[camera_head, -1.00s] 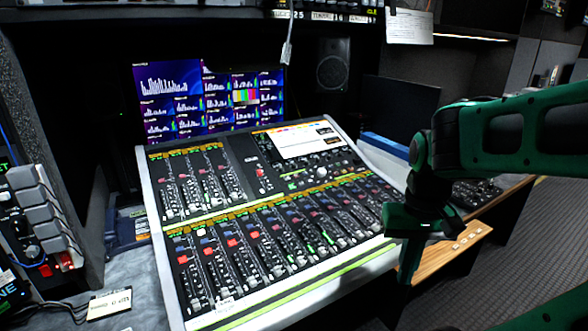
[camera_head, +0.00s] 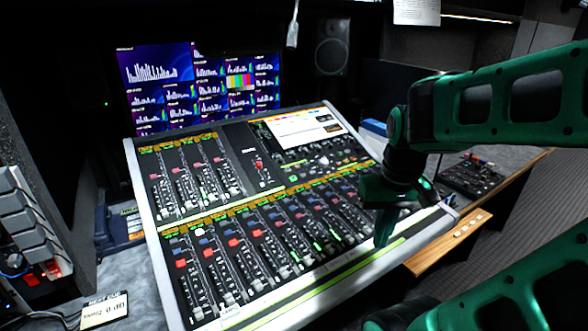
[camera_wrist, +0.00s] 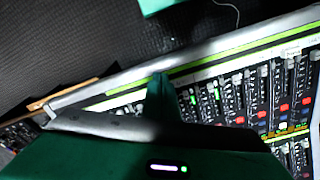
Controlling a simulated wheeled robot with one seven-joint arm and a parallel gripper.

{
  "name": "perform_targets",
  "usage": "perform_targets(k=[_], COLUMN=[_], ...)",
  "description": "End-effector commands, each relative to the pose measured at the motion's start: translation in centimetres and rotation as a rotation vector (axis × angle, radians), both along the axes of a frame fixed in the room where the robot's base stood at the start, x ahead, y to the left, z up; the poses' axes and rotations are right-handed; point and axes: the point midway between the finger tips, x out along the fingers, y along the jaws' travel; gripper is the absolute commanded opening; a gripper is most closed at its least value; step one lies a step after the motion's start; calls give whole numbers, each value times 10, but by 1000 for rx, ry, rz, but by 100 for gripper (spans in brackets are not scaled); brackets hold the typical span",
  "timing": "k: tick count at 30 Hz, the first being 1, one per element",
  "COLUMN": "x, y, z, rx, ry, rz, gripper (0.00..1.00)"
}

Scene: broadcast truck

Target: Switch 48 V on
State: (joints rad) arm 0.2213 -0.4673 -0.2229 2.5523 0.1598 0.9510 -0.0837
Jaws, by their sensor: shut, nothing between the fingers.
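The mixing console (camera_head: 345,262) stands tilted in front of me, with rows of faders and small coloured buttons. A small panel (camera_head: 250,160) in its upper middle carries a lone red-and-white switch (camera_head: 259,167); its lettering is too small to read, so I cannot tell whether it is the 48 V switch or how it is set. My gripper (camera_head: 383,238) is shut and empty, pointing down over the console's front right part, well right of that panel. In the wrist view my gripper (camera_wrist: 157,88) shows against the console's front edge (camera_wrist: 215,48).
Lit monitors (camera_head: 205,90) and a speaker (camera_head: 331,47) stand behind the console. Stacked grey blocks (camera_head: 28,220) stand at left. A wooden ledge (camera_head: 450,243) and a small control panel (camera_head: 473,178) lie at right.

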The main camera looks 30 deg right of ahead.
Motion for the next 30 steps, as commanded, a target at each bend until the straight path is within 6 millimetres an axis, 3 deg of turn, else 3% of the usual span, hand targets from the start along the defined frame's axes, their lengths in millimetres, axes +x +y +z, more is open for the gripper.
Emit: perform_targets(k=[5, 9, 15, 18, 21, 24, 30], x=[89, 171, 285, 330, 362, 383, 398], y=[-28, -45, -59, -63, -64, -65, -66], z=[-4, -1, 11, 20, 29, 35, 42], rx=[-113, -231, -436, -540, -631, -699, -758], ry=[-174, -342, -588, -694, -777, -833, -882], rz=[195, 373, 597, 676, 731, 762, 782], gripper=[0, 0, 0, 0, 0, 0, 0])
